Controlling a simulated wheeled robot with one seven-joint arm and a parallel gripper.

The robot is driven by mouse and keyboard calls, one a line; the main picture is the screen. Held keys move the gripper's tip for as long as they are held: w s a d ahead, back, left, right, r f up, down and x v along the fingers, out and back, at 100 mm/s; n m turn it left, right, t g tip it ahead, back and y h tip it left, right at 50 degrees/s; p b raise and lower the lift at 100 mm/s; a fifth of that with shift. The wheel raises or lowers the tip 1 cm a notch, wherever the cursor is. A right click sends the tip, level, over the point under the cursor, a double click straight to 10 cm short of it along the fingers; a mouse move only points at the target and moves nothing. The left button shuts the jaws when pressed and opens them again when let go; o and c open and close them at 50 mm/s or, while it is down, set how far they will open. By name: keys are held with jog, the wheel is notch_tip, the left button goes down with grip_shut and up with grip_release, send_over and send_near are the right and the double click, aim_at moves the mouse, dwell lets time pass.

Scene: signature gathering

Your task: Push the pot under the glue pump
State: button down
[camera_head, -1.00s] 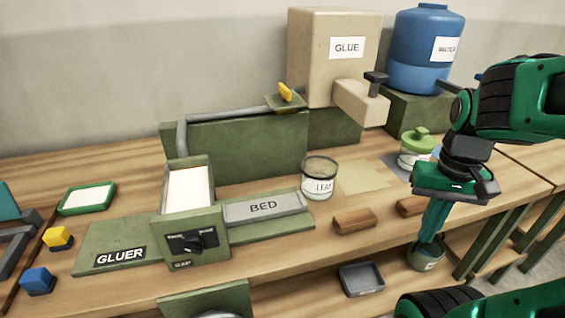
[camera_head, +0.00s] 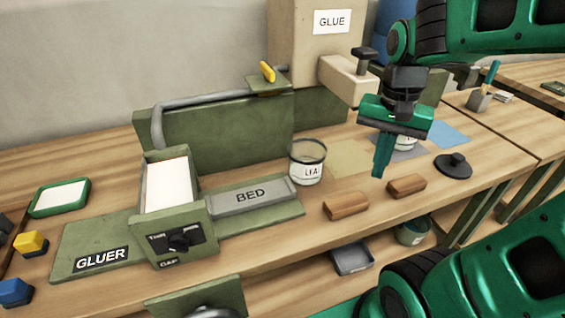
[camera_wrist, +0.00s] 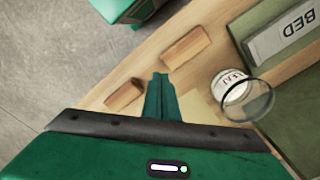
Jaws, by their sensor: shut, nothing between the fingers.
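A clear glass pot (camera_head: 307,168) with a dark rim and a white label, partly readable as "LEA", stands upright beside the grey BED plate. The wrist view also shows this pot (camera_wrist: 233,88), right of my fingers. The glue pump is a beige box (camera_head: 312,50) labelled GLUE, with a spout block (camera_head: 347,80) and dark knob jutting over the bench. A pale yellow square (camera_head: 350,160) lies on the bench right of the pot. My gripper (camera_head: 379,170) points down, shut and empty, right of the pot and apart from it. Its fingers also show in the wrist view (camera_wrist: 160,82).
Two wooden blocks (camera_head: 345,204) (camera_head: 406,185) lie near the front edge. Another labelled jar (camera_head: 405,143) is partly hidden behind my gripper on a bluish square. A black lid (camera_head: 453,166) lies to the right. The green GLUER machine (camera_head: 175,235) fills the left.

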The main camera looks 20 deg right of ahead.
aim_at(306, 161)
jog(key=w+a+r+m, duration=0.1)
jog(key=w+a+m, duration=0.2)
jog(key=w+a, duration=0.55)
jog(key=w+a+r+m, duration=0.25)
jog(key=w+a, duration=0.35)
jog(key=a, duration=0.6)
jog(key=shift+m, duration=0.35)
jog(key=f, duration=1)
jog(key=shift+s+d+f, duration=0.1)
jog(key=shift+s+f, duration=0.15)
jog(key=shift+s, duration=0.05)
jog(key=shift+w+d+r, duration=0.1)
jog(key=shift+w+d, duration=0.05)
jog(key=shift+d, duration=0.5)
jog(key=shift+w+d+r, duration=0.1)
jog(key=shift+w+d, duration=0.05)
jog(key=shift+d, duration=0.45)
jog(key=shift+w+d, duration=0.2)
jog(key=shift+d, duration=0.55)
